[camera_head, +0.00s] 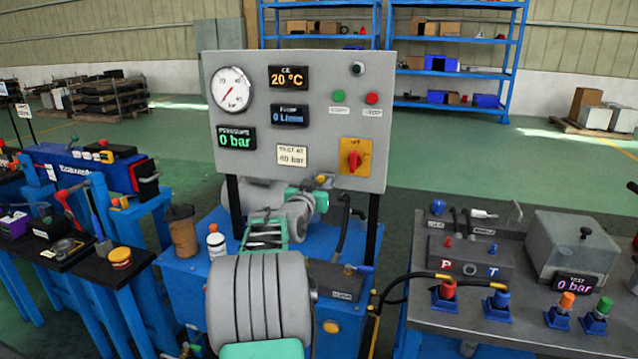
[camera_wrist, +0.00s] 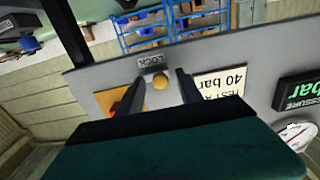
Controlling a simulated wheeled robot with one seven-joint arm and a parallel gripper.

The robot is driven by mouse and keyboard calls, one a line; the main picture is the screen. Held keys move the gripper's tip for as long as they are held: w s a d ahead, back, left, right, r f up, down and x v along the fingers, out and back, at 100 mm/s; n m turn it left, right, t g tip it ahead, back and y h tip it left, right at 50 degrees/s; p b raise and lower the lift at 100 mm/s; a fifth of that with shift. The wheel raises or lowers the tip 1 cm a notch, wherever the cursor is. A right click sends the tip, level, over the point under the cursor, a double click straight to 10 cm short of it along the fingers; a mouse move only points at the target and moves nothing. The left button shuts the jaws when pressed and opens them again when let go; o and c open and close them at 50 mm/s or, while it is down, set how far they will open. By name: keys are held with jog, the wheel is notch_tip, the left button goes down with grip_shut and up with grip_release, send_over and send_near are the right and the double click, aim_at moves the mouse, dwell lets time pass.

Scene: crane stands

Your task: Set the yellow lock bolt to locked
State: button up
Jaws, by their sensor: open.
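The yellow lock bolt shows as a round yellow knob (camera_wrist: 160,82) beside a small LOCK label (camera_wrist: 151,63) on the grey panel in the wrist view, which sees the panel upside down. In the head view the yellow knob (camera_head: 321,179) shows at the panel's lower edge, left of the orange switch plate. My gripper (camera_wrist: 161,75) is open, with its two dark fingers on either side of the knob. I cannot tell whether they touch it. The bolt's shaft and its position are hidden. In the head view my arm hides most of my gripper.
The grey panel (camera_head: 270,70) carries a gauge, displays and buttons. A red rotary switch (camera_head: 355,160) sits close right of the knob. A brown cup (camera_head: 182,232) and a white bottle (camera_head: 216,242) stand left of my arm. A bench (camera_head: 470,318) with hose fittings stands at right.

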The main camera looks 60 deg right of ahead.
jog(key=shift+c, duration=0.5)
grip_shut()
dwell(0.8)
